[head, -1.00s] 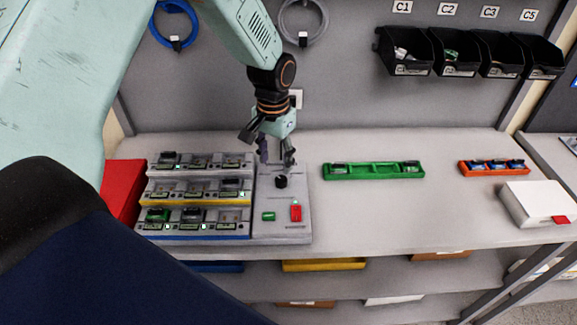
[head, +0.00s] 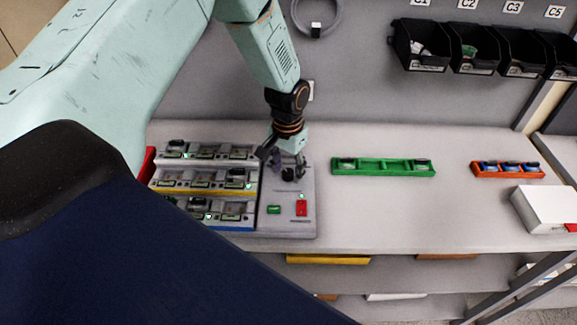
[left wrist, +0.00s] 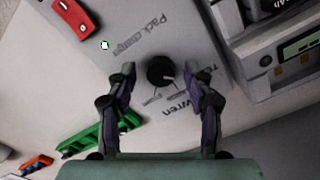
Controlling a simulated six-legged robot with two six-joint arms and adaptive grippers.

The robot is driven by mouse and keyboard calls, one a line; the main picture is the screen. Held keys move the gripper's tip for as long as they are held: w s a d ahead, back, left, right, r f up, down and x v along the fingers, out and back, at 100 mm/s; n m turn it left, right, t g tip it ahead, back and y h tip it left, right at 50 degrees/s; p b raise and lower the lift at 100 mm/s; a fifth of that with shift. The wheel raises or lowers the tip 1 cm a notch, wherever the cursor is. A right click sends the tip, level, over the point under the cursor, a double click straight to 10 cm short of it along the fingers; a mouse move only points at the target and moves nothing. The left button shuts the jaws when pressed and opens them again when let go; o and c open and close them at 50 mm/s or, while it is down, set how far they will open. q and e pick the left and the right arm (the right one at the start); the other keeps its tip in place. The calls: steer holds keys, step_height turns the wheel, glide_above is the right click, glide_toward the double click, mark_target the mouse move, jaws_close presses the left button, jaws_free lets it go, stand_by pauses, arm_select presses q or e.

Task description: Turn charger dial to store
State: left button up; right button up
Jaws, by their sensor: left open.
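The black round charger dial (head: 288,174) sits on the grey panel at the right of the charger (head: 290,228). Printing reading "Pack charge" and a partly hidden "Wren" is on the panel. My left gripper (head: 285,166) points down over the dial. In the left wrist view its two fingers (left wrist: 160,84) are apart, one on each side of the dial, with gaps showing. I cannot tell how far above the panel the fingertips are.
Rows of charging bays (head: 205,183) stand left of the dial panel. A green button (head: 273,209) and a red switch (head: 301,208) lie in front of the dial. A green tray (head: 378,173), an orange tray (head: 482,175) and a white box (head: 540,208) stand to the right, with clear bench between.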

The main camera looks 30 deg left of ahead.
arm_select(q)
steer(key=shift+f, duration=0.1)
steer(key=shift+w+a+f, duration=0.1)
steer(key=shift+w+f, duration=0.05)
steer(key=shift+c, duration=1)
jaws_close()
